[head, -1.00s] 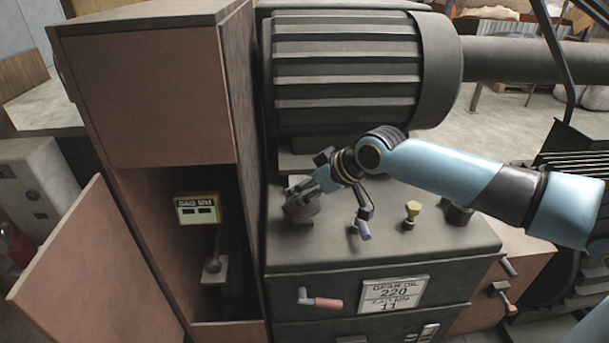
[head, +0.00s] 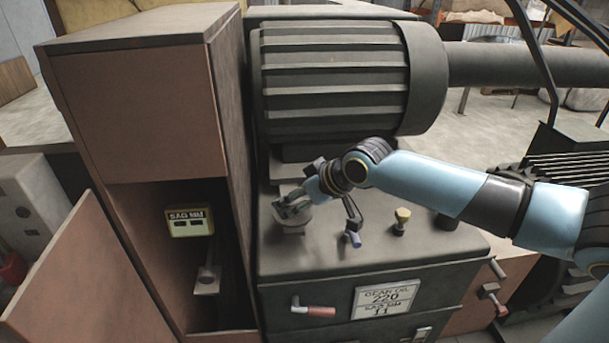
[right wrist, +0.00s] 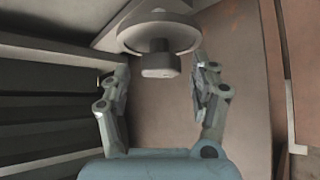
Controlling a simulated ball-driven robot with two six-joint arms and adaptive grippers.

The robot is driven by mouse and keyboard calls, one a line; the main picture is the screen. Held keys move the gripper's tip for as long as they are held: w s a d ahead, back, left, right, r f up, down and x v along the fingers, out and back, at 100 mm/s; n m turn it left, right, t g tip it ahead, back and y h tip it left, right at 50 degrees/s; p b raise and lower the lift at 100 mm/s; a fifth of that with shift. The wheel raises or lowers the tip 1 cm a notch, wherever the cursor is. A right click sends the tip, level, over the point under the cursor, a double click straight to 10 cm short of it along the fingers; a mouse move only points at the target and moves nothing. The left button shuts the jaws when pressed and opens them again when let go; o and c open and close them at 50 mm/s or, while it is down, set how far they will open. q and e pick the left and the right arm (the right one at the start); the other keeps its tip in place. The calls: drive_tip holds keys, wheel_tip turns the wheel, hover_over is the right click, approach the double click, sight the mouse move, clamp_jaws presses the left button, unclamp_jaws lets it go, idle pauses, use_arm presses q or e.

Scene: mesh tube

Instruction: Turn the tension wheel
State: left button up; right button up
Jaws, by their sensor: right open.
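The tension wheel appears to be the round grey disc (head: 291,226) on top of the gearbox housing, partly covered by my right gripper (head: 294,204). In the right wrist view the disc (right wrist: 184,34) with its short round hub (right wrist: 159,63) shows at the top centre. My right gripper (right wrist: 161,88) is open and empty there, with one finger on each side below the hub. I cannot tell whether a finger touches the disc. My left gripper is not in view.
A finned motor (head: 335,85) stands behind the disc, and a tall brown cabinet (head: 135,110) with an open door (head: 85,285) stands left of it.

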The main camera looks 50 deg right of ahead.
drive_tip(key=v, duration=1.1)
drive_tip(key=shift+s+r, duration=0.2)
drive_tip(key=shift+a, duration=0.1)
drive_tip(key=s+a+g+h, duration=0.2)
drive_tip(key=s+a+g, duration=0.3)
drive_tip(key=s+a, duration=0.9)
drive_tip(key=s+d+f+g+b, duration=0.15)
drive_tip(key=f+b, duration=0.45)
drive_tip(key=f, duration=1.5)
drive_tip(key=s+d+f+b, duration=0.25)
drive_tip(key=f+b, duration=0.35)
drive_tip(key=f, duration=1.4)
drive_tip(key=s+f+g+b, duration=0.1)
drive_tip(key=s+f+b, duration=0.6)
drive_tip(key=s+f, duration=1)
wheel_tip(320, 180, down, 5)
drive_tip(key=shift+s+r+m, duration=0.1)
drive_tip(key=shift+s+m, duration=0.2)
drive_tip(key=shift+s, duration=0.1)
